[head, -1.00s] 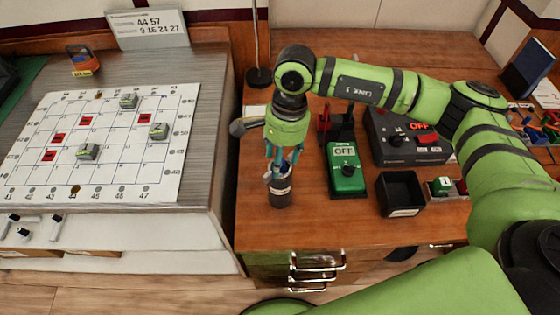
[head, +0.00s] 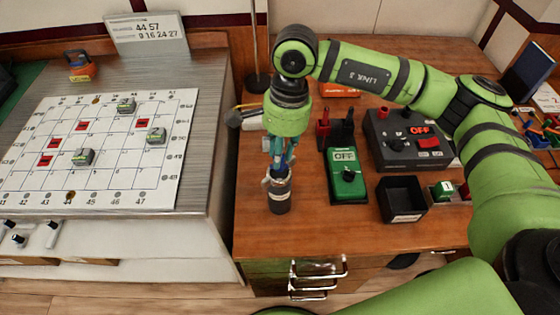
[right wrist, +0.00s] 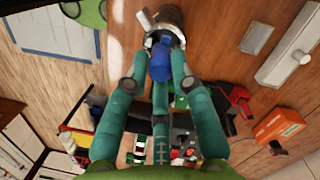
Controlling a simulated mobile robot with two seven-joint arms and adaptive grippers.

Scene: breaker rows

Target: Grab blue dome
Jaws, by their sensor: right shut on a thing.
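My right gripper (head: 279,174) points down over a dark cylindrical holder (head: 279,198) with a pale band, near the left edge of the wooden desk. In the right wrist view, its teal fingers (right wrist: 160,82) are shut around a blue rounded piece, the blue dome (right wrist: 160,62). The dome lies close to the holder's metallic rim (right wrist: 165,20); I cannot tell whether it is clear of it. In the head view the fingers mostly hide the dome. My left gripper is not in view.
Right of the holder stand a green OFF switch box (head: 347,180), a black open bin (head: 402,199) and a dark OFF panel (head: 410,140). A grid board (head: 110,180) lies on the grey counter to the left. A lamp pole (head: 256,50) rises behind.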

